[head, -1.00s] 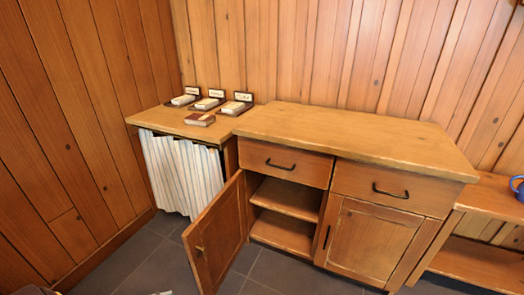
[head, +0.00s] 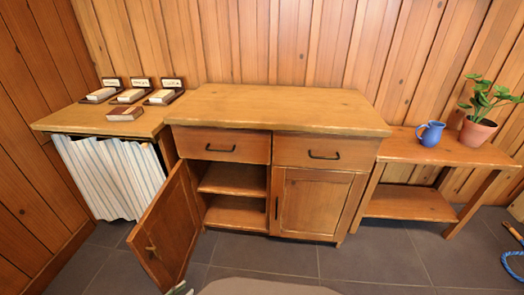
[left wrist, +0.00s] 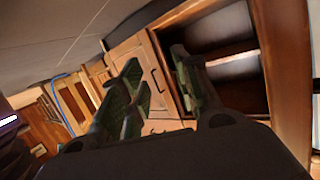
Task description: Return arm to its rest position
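My left gripper (left wrist: 157,78) is open in the left wrist view. Its two green-padded fingers stand apart with nothing between them, and the cabinet shows beyond. In the head view only a small greenish tip (head: 180,288), apparently of this gripper, shows at the bottom edge, below the open cabinet door (head: 165,230). The wooden cabinet (head: 285,108) has its left door swung open and bare shelves inside. Its right door and both drawers are shut. My right gripper is in neither view.
A low bench (head: 400,150) at right carries a blue mug (head: 431,133) and a potted plant (head: 478,128). A blue hose or rope (head: 512,265) lies at far right. The cabinet top is clear.

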